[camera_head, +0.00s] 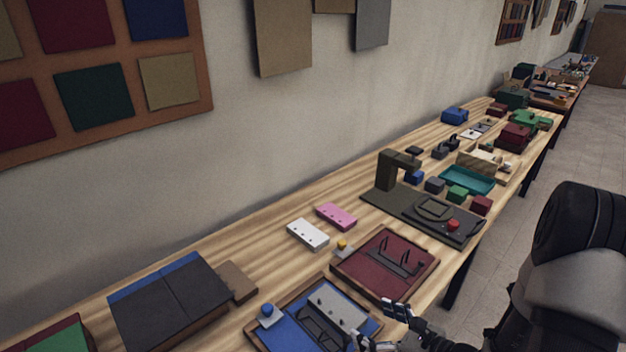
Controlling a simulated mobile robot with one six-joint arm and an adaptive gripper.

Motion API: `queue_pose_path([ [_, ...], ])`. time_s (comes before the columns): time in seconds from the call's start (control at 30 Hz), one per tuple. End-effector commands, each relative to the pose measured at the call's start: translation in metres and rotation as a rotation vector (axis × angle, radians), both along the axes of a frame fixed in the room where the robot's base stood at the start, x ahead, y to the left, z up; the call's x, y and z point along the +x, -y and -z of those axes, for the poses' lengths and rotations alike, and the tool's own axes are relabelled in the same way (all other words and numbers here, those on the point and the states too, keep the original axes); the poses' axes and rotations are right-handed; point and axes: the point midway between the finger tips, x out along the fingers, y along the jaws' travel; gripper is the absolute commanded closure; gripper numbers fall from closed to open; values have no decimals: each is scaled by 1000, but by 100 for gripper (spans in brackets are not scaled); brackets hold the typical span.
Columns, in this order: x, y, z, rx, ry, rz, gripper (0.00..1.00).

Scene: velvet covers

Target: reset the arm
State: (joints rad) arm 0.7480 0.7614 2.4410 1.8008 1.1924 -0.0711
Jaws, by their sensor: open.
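My gripper (380,328) is at the bottom of the head view, low in front of the bench's near edge. Its two dark fingertips with pale pads stand apart, with nothing seen between them. The fingers overlap the right edge of a blue tray (284,333) in the picture; whether they touch it I cannot tell. My arm comes in from the right and hides part of the floor.
The long wooden bench (262,258) runs along the wall. A red tray (362,270), a dark press on a plate (400,212), a white block (308,233), a pink block (336,216) and a dark flat box (170,305) stand on it. Open floor lies right.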

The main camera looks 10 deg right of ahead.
Motion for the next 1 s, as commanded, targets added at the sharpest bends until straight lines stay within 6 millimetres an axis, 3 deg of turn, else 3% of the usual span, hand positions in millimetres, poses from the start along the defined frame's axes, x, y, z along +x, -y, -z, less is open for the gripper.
queue_pose_path([
  [0.13, -2, -28, -30, -65, 57, -153, 17],
  [0.23, -16, -65, -64, -167, 129, -370, 17],
  [0.4, -67, -121, -109, -409, 255, -792, 17],
  [0.5, -100, -137, -125, -579, 322, -1023, 17],
  [0.6, -132, -140, -137, -766, 386, -1237, 17],
  [0.73, -163, -130, -150, -1044, 462, -1480, 17],
  [1.0, -187, -83, -189, -1640, 576, -1790, 17],
])
